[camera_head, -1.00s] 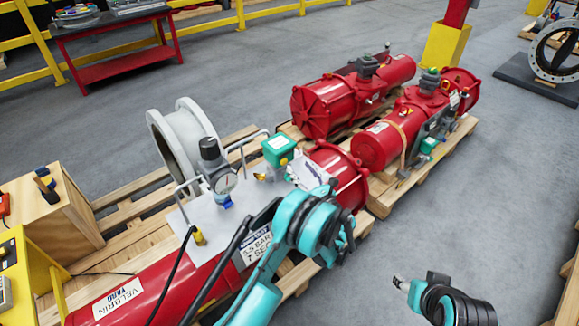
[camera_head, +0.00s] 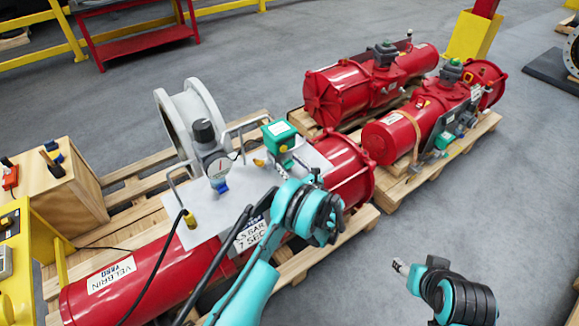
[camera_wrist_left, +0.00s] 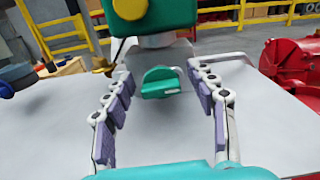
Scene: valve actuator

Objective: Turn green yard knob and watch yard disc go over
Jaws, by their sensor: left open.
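The green knob (camera_wrist_left: 160,82) shows in the left wrist view, on a pale grey plate below a green box. My left gripper (camera_wrist_left: 160,72) is open, with one purple-padded finger on each side of the knob. I see gaps between both fingers and the knob. My right gripper (camera_head: 401,267) is at the lower right, far from the knob.
A gauge (camera_head: 218,170) and bent metal handles rise from the plate left of the green box. More red actuators (camera_head: 335,95) lie on a second pallet behind. A yellow stand (camera_head: 20,265) and a wooden box (camera_head: 75,195) are at the left.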

